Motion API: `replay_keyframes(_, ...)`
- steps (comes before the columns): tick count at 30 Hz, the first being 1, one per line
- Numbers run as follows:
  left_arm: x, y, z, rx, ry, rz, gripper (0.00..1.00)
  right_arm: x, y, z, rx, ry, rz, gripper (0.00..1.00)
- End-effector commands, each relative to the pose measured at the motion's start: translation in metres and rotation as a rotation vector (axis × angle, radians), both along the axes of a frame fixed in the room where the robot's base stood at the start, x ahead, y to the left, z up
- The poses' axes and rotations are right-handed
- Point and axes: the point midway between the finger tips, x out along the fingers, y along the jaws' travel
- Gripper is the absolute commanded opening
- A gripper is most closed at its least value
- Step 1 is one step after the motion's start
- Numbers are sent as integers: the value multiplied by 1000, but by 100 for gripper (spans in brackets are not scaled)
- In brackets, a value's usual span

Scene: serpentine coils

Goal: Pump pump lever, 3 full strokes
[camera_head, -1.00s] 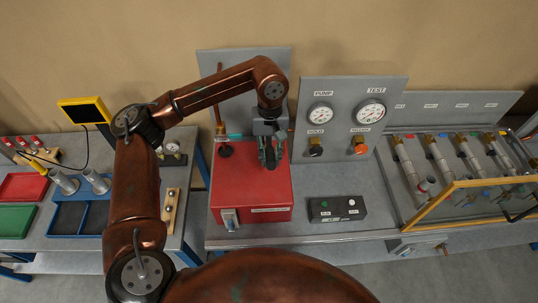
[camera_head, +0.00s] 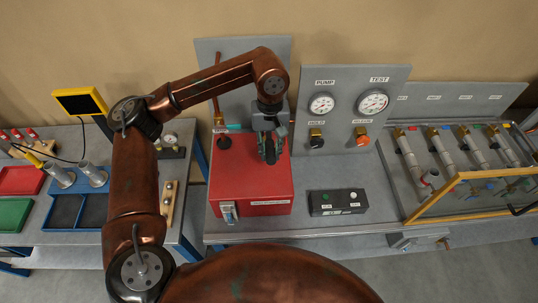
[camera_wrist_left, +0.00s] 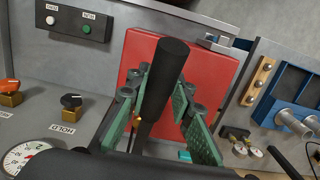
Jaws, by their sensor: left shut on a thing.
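The pump is a red box (camera_head: 230,182) on the bench below the PUMP gauge panel, and it also shows in the left wrist view (camera_wrist_left: 215,75). My left gripper (camera_head: 270,150) is over the back right part of the red box. In the left wrist view, my left gripper (camera_wrist_left: 158,108) is shut around the black grip of the pump lever (camera_wrist_left: 167,75), with green finger pads on both sides. The lever's lower part and pivot are hidden by the gripper. My right gripper is not in view.
A gauge panel (camera_head: 345,75) with two gauges and the HOLD and RELEASE knobs stands behind right. A black button box (camera_head: 337,202) sits right of the pump. A yellow-framed case (camera_head: 440,200) with several tubes is farther right. Blue trays (camera_head: 66,211) are at left.

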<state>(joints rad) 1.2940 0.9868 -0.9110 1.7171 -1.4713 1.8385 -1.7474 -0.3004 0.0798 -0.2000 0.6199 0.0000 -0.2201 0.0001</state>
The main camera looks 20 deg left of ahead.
Motion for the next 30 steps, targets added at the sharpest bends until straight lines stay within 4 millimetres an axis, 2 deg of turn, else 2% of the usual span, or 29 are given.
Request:
replay_keyframes(5,-2,-1,-10,11,-29,0,0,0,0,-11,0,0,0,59)
replay_keyframes(13,-11,-4,-47,60,-149,-1,0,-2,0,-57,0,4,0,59)
replay_keyframes(22,-14,-6,-61,85,-210,1,0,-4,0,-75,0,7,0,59)
replay_keyframes(30,-16,-7,-99,134,-327,-1,0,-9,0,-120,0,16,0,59)
